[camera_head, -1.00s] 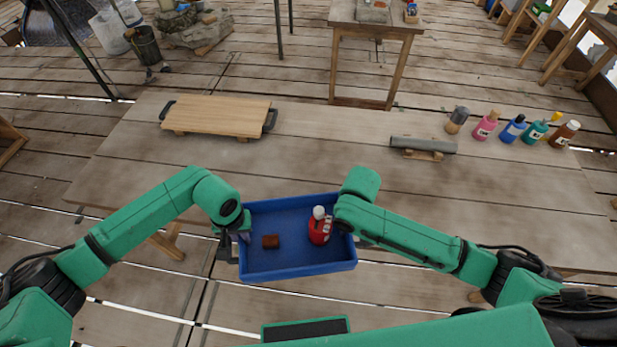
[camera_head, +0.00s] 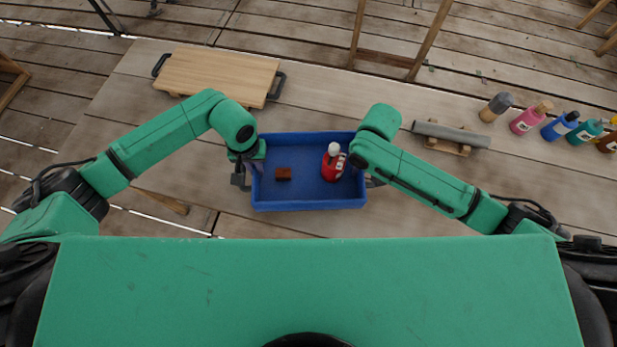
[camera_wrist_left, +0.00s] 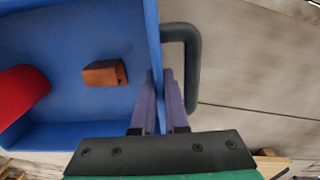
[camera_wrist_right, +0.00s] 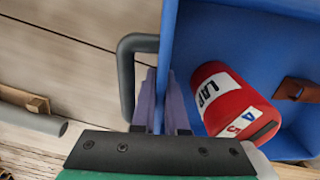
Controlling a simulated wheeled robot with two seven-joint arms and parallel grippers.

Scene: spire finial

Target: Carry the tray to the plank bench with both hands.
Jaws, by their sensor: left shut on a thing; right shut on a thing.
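The blue tray (camera_head: 310,204) is in the middle of the head view, held between my two grippers. It overlaps the near edge of the plank bench (camera_head: 330,105); I cannot tell its height above it. Inside the tray are a red bottle (camera_head: 331,167) with a white cap and a small brown block (camera_head: 283,174). My left gripper (camera_wrist_left: 162,78) is shut on the tray's left wall, beside a dark handle (camera_wrist_left: 192,65). My right gripper (camera_wrist_right: 162,78) is shut on the tray's right wall, beside the other handle (camera_wrist_right: 126,75). The right fingers are mostly hidden in the head view.
On the bench, a wooden board (camera_head: 220,76) with dark handles lies at the left back. A grey cylinder on a wooden rest (camera_head: 450,136) and several bottles (camera_head: 530,117) stand to the right. Bare planks show between the board and the cylinder.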

